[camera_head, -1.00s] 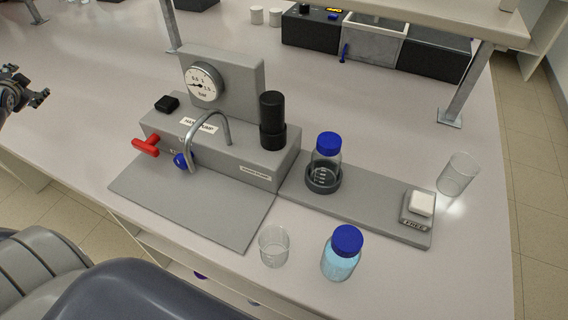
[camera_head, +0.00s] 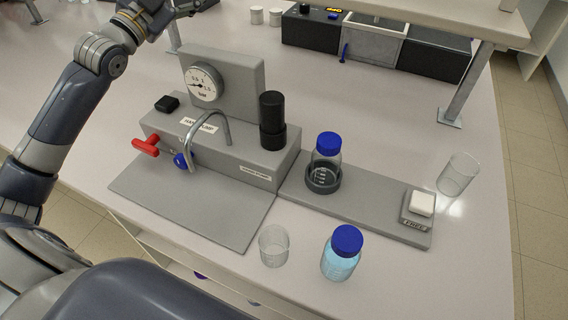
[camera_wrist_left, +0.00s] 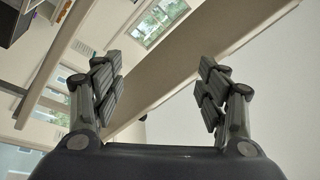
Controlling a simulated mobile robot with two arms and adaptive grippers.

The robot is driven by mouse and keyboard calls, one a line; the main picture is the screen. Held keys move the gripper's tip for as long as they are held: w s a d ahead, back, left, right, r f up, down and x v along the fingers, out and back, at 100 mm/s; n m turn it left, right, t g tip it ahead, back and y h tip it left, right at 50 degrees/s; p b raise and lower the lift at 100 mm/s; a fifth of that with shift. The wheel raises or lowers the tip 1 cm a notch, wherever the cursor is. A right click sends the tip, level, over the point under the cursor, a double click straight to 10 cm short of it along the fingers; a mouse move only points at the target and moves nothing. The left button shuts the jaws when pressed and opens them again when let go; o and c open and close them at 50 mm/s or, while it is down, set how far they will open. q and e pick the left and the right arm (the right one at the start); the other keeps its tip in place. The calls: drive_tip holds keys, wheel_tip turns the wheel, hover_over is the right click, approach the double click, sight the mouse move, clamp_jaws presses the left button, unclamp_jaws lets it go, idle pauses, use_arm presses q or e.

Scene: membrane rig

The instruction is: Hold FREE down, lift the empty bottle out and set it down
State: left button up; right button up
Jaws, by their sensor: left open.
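The empty clear bottle with a blue cap (camera_head: 327,160) stands upright in a dark ring holder (camera_head: 322,181) on the grey base plate. The FREE button, a white square pad on a grey block labelled FREE (camera_head: 421,203), is at the right end of that plate and nothing touches it. My left arm rises at the left in the head view, and its hand is partly cut off by the top edge. In the left wrist view my left gripper (camera_wrist_left: 160,95) is open and empty, with only shelf, wall and windows beyond it. My right gripper is not in view.
A blue-filled bottle (camera_head: 341,254) and an empty beaker (camera_head: 274,246) stand at the front edge. Another beaker (camera_head: 458,174) is right of the plate. The hand pump (camera_head: 222,146) with gauge and red handle is left. A shelf post (camera_head: 466,85) stands behind right.

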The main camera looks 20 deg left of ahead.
sight(321, 148)
use_arm(q)
drive_tip(key=s+d+f+m+g+h, duration=0.1)
drive_tip(key=s+d+f+m+h, duration=0.15)
drive_tip(key=d, duration=0.55)
drive_tip(key=s+d+f+m+g+h, duration=0.1)
drive_tip(key=s+d+f+h, duration=0.2)
drive_tip(key=d, duration=0.4)
drive_tip(key=s+d+f+m+g+h, duration=0.15)
drive_tip(key=d+h, duration=0.25)
drive_tip(key=d, duration=0.4)
drive_tip(key=s+d+f+n+g+y, duration=0.1)
drive_tip(key=s+d+f+n, duration=0.15)
drive_tip(key=f, duration=0.45)
drive_tip(key=s+d+f+n+g, duration=0.1)
drive_tip(key=s+f+n, duration=0.25)
drive_tip(key=f, duration=0.35)
drive_tip(key=s+d+f+n+g+y, duration=0.1)
drive_tip(key=s+d+f+n, duration=0.15)
drive_tip(key=f, duration=0.55)
drive_tip(key=shift+n, duration=0.45)
drive_tip(key=x, duration=0.8)
drive_tip(key=a+x, duration=0.1)
drive_tip(key=x, duration=0.3)
drive_tip(key=shift+w+r, duration=0.4)
